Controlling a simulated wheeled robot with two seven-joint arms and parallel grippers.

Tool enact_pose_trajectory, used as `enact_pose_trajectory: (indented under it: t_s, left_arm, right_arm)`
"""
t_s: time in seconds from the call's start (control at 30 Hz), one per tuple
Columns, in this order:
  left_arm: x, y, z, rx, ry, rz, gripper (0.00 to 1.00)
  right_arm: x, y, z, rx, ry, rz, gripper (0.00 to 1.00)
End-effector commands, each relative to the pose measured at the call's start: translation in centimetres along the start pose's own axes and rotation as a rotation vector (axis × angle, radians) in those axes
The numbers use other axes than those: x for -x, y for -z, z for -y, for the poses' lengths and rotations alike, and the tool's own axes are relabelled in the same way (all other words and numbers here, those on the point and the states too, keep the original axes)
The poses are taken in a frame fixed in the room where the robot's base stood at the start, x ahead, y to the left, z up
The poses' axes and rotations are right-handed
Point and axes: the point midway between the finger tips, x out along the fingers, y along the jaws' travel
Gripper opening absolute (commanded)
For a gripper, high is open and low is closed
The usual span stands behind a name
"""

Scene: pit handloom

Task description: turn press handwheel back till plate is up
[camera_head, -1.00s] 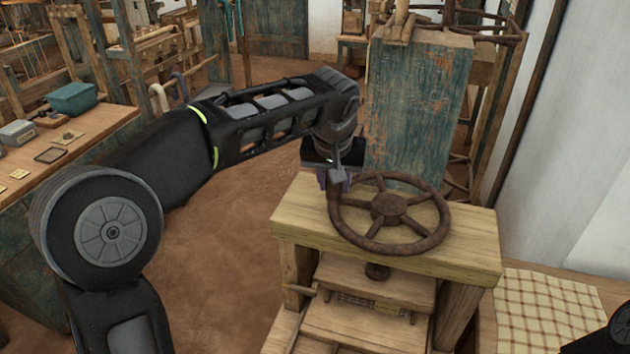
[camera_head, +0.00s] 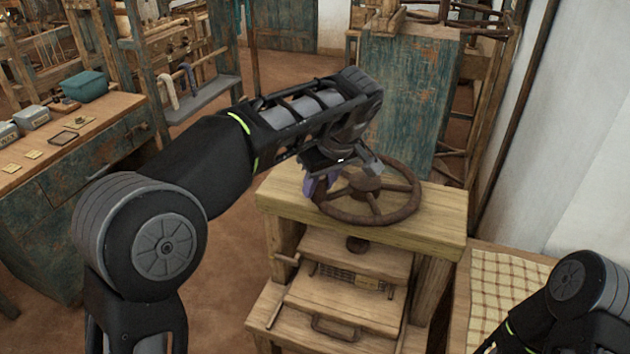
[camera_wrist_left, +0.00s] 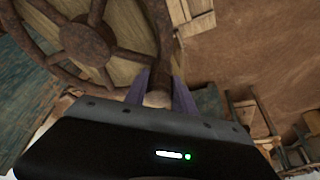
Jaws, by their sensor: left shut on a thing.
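The rusty brown press handwheel (camera_head: 368,182) lies flat above the pale wooden top of the press (camera_head: 430,228). My left gripper (camera_head: 321,187) is at the wheel's left side, its purple fingers shut on the rim. In the left wrist view, the fingers (camera_wrist_left: 157,95) stand on either side of a brown part of the wheel (camera_wrist_left: 85,40). Below the top, a short screw end (camera_head: 357,244) meets a wooden plate (camera_head: 385,262). A thin woven-looking piece shows beneath the plate; any gap there is hard to judge. My right gripper is out of view.
A worn blue-green wooden block (camera_head: 405,105) stands behind the press. A checked cloth (camera_head: 505,290) lies to the right, near my right arm. A workbench (camera_head: 120,110) with a teal box (camera_head: 83,85) stands at the left. Bare floor lies between bench and press.

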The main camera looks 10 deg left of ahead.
Motion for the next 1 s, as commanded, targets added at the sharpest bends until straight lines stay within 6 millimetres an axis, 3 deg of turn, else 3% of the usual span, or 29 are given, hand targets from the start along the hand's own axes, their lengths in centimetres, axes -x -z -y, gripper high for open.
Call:
enact_pose_trajectory:
  t_s: [0.5,0.53,0.77,1.0]
  left_arm:
    - [0.13,-0.26,-0.05,0.026,0.009,0.003,0.00]
    - [0.13,-0.26,-0.06,0.026,0.009,0.003,0.33]
    - [0.10,-0.23,-0.04,0.025,0.009,0.002,0.52]
    - [0.12,-0.21,-0.04,0.024,0.009,0.001,0.52]
  right_arm:
    - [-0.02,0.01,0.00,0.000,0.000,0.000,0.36]
    - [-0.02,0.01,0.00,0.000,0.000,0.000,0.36]
    - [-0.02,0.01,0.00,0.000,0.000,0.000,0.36]
    - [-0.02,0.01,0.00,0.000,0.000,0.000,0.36]
